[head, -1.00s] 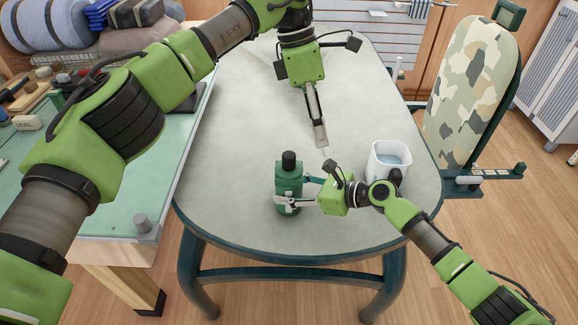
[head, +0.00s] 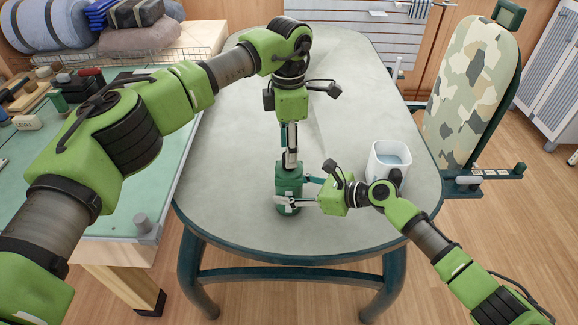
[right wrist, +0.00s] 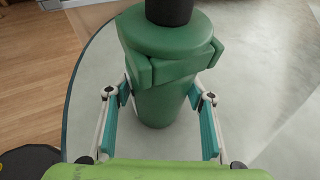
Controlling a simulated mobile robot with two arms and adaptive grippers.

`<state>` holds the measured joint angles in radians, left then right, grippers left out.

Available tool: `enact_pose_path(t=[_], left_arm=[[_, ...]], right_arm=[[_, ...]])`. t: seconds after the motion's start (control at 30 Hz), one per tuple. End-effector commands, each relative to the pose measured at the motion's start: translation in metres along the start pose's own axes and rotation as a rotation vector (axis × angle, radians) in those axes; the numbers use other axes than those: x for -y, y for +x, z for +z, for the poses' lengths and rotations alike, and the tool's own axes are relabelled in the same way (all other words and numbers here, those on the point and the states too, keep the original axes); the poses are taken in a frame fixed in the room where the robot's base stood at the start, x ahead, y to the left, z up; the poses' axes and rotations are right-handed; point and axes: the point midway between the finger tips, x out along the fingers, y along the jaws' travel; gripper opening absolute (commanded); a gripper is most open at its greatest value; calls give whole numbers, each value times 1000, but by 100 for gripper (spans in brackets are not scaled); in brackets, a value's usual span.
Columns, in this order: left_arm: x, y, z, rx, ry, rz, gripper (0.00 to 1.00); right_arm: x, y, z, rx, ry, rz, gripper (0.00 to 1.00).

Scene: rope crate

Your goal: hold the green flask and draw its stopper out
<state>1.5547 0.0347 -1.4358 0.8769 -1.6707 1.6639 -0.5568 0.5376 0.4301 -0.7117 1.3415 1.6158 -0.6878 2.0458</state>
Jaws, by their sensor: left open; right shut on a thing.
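The green flask (head: 288,183) stands upright near the front of the grey table. Its black stopper (right wrist: 169,10) sits in the top, cut off by the upper edge of the right wrist view. My right gripper (head: 287,192) is shut on the flask's body from the right, with its fingers along both sides in the right wrist view (right wrist: 165,82). My left gripper (head: 291,160) is open and points down right at the flask's top. Its fingers hide the stopper in the head view, so I cannot tell whether they touch it.
A white container (head: 389,161) with bluish contents stands on the table (head: 240,130), right of the flask and behind my right arm. A green-topped workbench (head: 125,205) lies to the left. The table's left and middle are clear.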

Motion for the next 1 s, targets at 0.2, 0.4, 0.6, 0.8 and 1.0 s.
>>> enact_pose_path(t=[0.2, 0.4, 0.6, 0.8, 1.0], left_arm=[[0, 25, 0, 0, 0, -1, 43], [0, 34, 0, 0, 0, -1, 43], [0, 35, 0, 0, 0, -1, 43], [0, 35, 0, 0, 0, -1, 11], [0, 34, 0, 1, 1, -1, 0]], right_arm=[[0, 0, -4, -6, 1, -2, 19], [0, 0, -4, -6, 1, -2, 19], [0, 0, -4, -6, 1, -2, 19], [0, 0, -4, -6, 1, -2, 19], [0, 0, -4, -6, 1, -2, 19]])
